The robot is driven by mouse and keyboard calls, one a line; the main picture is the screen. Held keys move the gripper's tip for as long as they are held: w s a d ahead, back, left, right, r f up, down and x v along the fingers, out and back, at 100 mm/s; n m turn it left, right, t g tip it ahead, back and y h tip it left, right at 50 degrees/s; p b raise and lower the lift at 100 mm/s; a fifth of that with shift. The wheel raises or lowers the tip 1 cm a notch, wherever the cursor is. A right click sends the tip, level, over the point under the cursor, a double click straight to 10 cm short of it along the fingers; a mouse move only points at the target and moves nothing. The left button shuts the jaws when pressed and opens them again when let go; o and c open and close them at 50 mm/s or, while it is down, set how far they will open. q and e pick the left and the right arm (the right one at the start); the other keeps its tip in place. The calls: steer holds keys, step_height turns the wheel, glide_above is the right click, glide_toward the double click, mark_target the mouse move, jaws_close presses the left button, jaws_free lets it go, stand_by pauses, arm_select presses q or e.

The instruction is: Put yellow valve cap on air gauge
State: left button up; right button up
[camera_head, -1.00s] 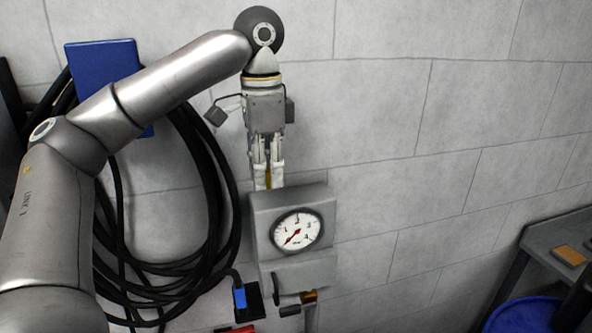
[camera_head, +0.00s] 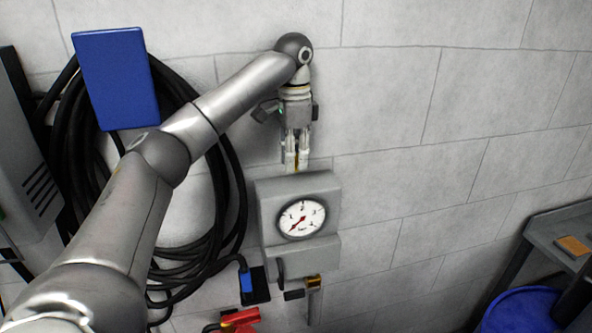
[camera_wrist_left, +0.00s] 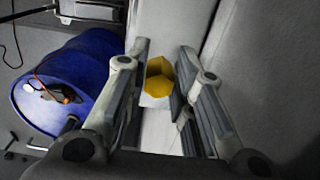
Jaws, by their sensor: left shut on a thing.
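The air gauge (camera_head: 302,218) is a round white dial with a red needle, set in a grey box (camera_head: 269,200) by the block wall. My left gripper (camera_head: 296,167) points down just above the top of this box. It is shut on the yellow valve cap (camera_wrist_left: 159,78), a faceted yellow piece between the fingers in the left wrist view. In the head view only a thin yellow strip shows between the fingertips. Whether the cap touches the box is hard to tell. My right gripper is not in view.
Black hoses (camera_head: 72,150) hang coiled left of the gauge, under a blue panel (camera_head: 117,80). A brass fitting (camera_head: 313,282) and a red part (camera_head: 240,318) sit below. A blue drum (camera_head: 517,314) and grey table (camera_head: 545,232) stand right. The wall right of the gauge is clear.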

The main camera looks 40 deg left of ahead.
mark_target(296, 183)
arm_select(q)
steer(key=shift+w+a+f, duration=0.1)
steer(key=shift+w+f, duration=0.5)
steer(key=shift+f, duration=0.15)
steer(key=shift+a+f, duration=0.1)
steer(key=shift+f, duration=1.45)
steer(key=o, duration=0.6)
steer(key=shift+f, duration=0.15)
steer(key=shift+c, duration=0.2)
step_height(296, 183, up, 12)
steer(key=shift+r, duration=0.2)
